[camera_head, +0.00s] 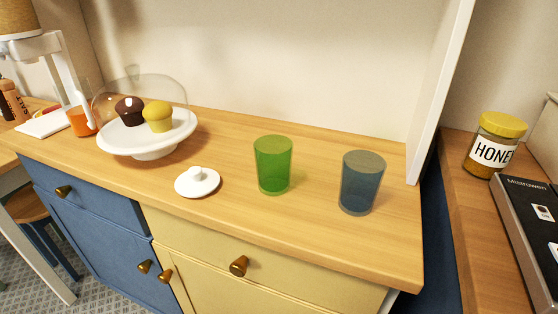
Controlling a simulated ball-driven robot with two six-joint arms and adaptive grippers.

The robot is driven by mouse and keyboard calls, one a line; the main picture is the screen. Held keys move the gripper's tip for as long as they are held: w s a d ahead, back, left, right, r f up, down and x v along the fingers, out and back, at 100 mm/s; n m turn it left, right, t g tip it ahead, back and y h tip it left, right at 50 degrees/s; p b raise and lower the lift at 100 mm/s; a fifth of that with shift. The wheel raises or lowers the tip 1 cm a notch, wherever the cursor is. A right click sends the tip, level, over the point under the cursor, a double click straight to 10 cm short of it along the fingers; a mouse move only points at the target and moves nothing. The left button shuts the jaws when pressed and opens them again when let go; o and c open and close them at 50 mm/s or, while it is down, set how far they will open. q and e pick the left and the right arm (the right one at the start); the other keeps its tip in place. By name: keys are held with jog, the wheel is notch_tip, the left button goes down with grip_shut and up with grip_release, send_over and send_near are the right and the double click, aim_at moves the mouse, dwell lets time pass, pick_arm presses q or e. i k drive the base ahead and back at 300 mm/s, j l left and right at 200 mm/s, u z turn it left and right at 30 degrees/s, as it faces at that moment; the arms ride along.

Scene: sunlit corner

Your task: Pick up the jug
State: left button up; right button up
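No thing that is plainly a jug shows in the head view. A green tumbler (273,166) stands upright near the middle of the wooden counter. A blue-grey tumbler (361,184) stands upright to its right, apart from it. A small white lid with a round knob (197,182) lies on the counter left of the green tumbler. Neither of my grippers is in view.
A white cake stand (148,150) with a clear dome holds two muffins. An orange vessel (82,121) stands at the left. A honey jar (495,145) and a dark box (530,230) are on the right-hand surface. A white panel (441,95) rises at the counter's right end.

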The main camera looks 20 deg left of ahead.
aim_at(75, 95)
jog(key=u, duration=1.65)
jog(key=i+j+z, duration=0.2)
jog(key=z, duration=0.25)
jog(key=i+j+z, duration=0.2)
jog(key=z, duration=0.25)
